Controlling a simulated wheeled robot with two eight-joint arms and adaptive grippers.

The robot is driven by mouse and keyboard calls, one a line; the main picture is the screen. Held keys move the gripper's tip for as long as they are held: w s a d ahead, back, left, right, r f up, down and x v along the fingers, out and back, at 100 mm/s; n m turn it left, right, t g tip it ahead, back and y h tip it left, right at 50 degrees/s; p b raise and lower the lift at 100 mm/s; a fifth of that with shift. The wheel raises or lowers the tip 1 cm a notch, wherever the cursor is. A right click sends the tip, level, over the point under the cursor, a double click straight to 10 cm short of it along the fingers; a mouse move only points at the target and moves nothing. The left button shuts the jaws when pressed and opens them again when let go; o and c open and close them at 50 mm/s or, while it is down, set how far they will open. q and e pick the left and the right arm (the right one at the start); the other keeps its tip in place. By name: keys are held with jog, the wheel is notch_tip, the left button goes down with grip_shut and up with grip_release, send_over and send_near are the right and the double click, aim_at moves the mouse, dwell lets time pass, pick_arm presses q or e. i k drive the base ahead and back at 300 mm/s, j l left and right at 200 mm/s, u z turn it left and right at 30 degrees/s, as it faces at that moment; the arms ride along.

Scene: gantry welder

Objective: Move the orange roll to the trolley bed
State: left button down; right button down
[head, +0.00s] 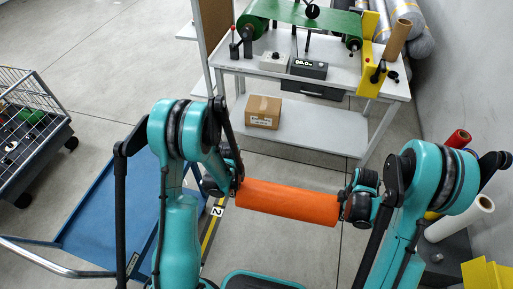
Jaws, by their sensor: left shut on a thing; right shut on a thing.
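The orange roll (288,202) is held level in the air in front of me, between my two grippers. My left gripper (236,188) is shut on its left end, and my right gripper (343,208) is shut on its right end. The fingertips are partly hidden by my arm links and the roll. The trolley bed (105,205) is a flat blue platform low on the left, with a metal push handle at its front left. My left arm covers part of its right side. The bed's visible surface is bare, and the roll is to the right of it.
A workbench (338,83) with a green belt machine stands at the back, a cardboard box (263,111) on its lower shelf. A wire cart (30,125) stands at the far left. Several rolls, including a white roll (462,217), stand at the right by the wall.

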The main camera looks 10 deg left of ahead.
aim_at(144, 213)
jog(key=i+j+u, duration=0.1)
jog(key=u, duration=0.35)
jog(key=i+u, duration=0.4)
jog(key=u, duration=0.45)
jog(key=i+l+u, duration=0.15)
jog(key=u, duration=0.3)
jog(key=i+l+u, duration=0.2)
jog(key=u, duration=0.2)
jog(key=i+u, duration=0.1)
jog(key=u, duration=0.3)
jog(key=i+l+u, duration=0.1)
jog(key=u, duration=0.3)
jog(key=l, duration=0.1)
